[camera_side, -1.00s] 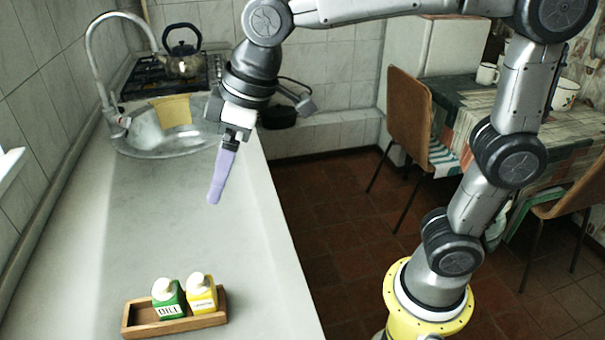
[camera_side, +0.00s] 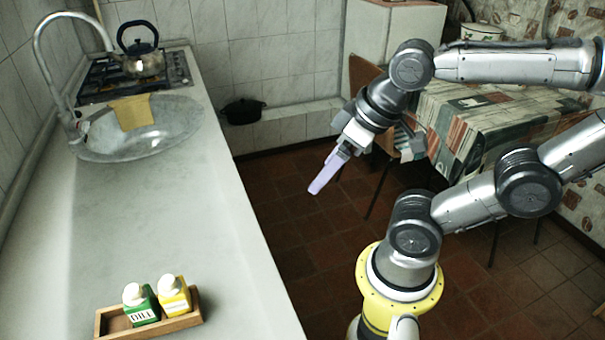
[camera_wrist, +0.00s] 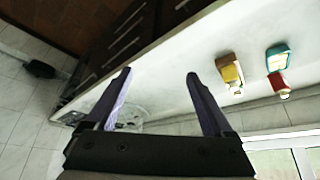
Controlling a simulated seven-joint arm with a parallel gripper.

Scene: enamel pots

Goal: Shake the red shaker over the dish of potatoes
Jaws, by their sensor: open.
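My gripper (camera_side: 315,189) hangs off the right side of the counter, over the floor in the side view, tilted down and left. In the wrist view its two purple fingers (camera_wrist: 157,78) are wide apart with nothing between them. A small red thing with a pale tip (camera_wrist: 279,80), apparently the red shaker, is on the counter at the right of the wrist view. It is right beside or partly in front of a teal dish-like thing (camera_wrist: 285,49) with a yellowish inside. The contents are too small to tell. Neither appears in the side view.
A wooden tray (camera_side: 188,318) on the counter (camera_side: 150,230) holds a green shaker (camera_side: 141,304) labelled DILL and a yellow shaker (camera_side: 174,295). Behind are a sink (camera_side: 165,138) with a yellow cloth (camera_side: 132,112) and a kettle (camera_side: 145,63). The counter's middle is bare.

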